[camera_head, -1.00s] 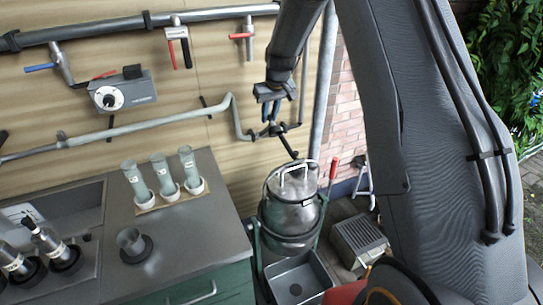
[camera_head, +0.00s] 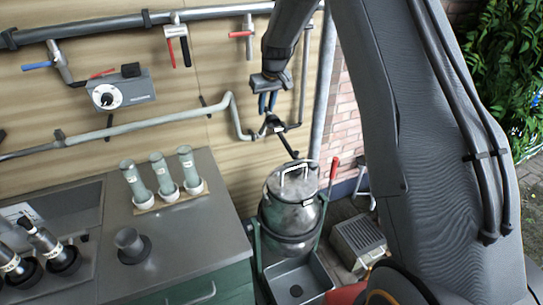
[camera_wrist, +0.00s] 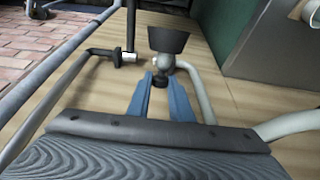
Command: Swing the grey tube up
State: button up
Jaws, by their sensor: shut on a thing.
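The dark grey tube (camera_head: 287,144) slants down to the right from the wall pipework and ends just above the metal churn (camera_head: 291,215). My gripper (camera_head: 267,106) is at the tube's upper end, its blue fingers pointing down. In the wrist view, the two blue fingers (camera_wrist: 160,84) close around a small dark part at the joint. A black, flared piece (camera_wrist: 168,40) stands just beyond the fingertips, probably part of the tube seen end-on. The exact contact between fingers and tube is too small to tell.
A grey wall pipe (camera_head: 236,112) bends down beside the joint, and a tall vertical pipe (camera_head: 323,95) stands to its right. The churn has a raised handle and stands beside the counter (camera_head: 190,240). A red-handled lever (camera_head: 333,168) stands right of the churn.

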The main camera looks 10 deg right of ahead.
jog(key=shift+w+a+r+b, duration=0.1)
jog(key=shift+w+b, duration=0.15)
jog(key=shift+w, duration=0.25)
jog(key=shift+w+a+r+b, duration=0.1)
jog(key=shift+w+b, duration=0.1)
jog(key=shift+w, duration=0.25)
jog(key=o, duration=0.4)
jog(key=shift+w, duration=0.15)
jog(key=shift+c, duration=0.2)
jog(key=o, duration=0.5)
jog(key=shift+r, duration=0.1)
jog(key=shift+r, duration=0.1)
jog(key=shift+p+v, duration=1.8)
jog(key=shift+v, duration=1.65)
